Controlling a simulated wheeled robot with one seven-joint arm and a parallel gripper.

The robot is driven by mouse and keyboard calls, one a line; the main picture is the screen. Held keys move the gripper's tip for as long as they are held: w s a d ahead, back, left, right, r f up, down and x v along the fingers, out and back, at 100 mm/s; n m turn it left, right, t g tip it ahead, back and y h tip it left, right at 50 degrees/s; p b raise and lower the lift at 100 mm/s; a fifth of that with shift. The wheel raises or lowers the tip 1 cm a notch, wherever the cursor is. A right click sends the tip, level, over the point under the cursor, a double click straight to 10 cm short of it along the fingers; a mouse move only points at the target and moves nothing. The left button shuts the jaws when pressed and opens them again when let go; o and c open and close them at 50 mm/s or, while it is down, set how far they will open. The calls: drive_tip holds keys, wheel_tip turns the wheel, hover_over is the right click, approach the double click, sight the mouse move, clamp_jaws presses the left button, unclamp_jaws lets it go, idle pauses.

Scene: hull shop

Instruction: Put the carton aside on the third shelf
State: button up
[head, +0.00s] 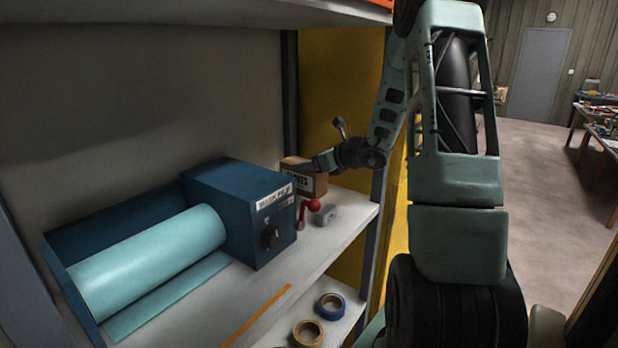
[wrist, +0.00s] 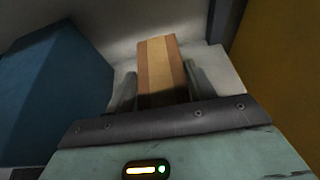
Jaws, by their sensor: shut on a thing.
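The carton (head: 305,176) is a small brown box with dark lettering on its front. It is at the right end of a shelf (head: 340,228), behind the red-knobbed lever. My gripper (head: 308,165) reaches in from the right and is shut on the carton. In the wrist view the carton (wrist: 162,65) shows a lighter tape stripe and sits between the two fingers (wrist: 160,92). Whether its base touches the shelf I cannot tell. Which shelf this is by number I cannot tell.
A blue machine (head: 240,208) with a dark knob and a teal roll (head: 150,262) fills the left and middle of the shelf. A red-knobbed lever (head: 310,210) and a small grey item (head: 327,216) stand near the carton. Tape rolls (head: 330,305) lie on the shelf below. A yellow panel (head: 335,90) is behind.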

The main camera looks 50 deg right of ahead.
sight(311, 175)
drive_tip(key=shift+f, duration=2)
drive_tip(key=shift+f, duration=0.1)
drive_tip(key=o, duration=1.6)
drive_tip(key=b+v, duration=0.1)
drive_tip(key=v, duration=1.1)
drive_tip(key=shift+a+b, duration=0.1)
drive_tip(key=shift+b, duration=0.2)
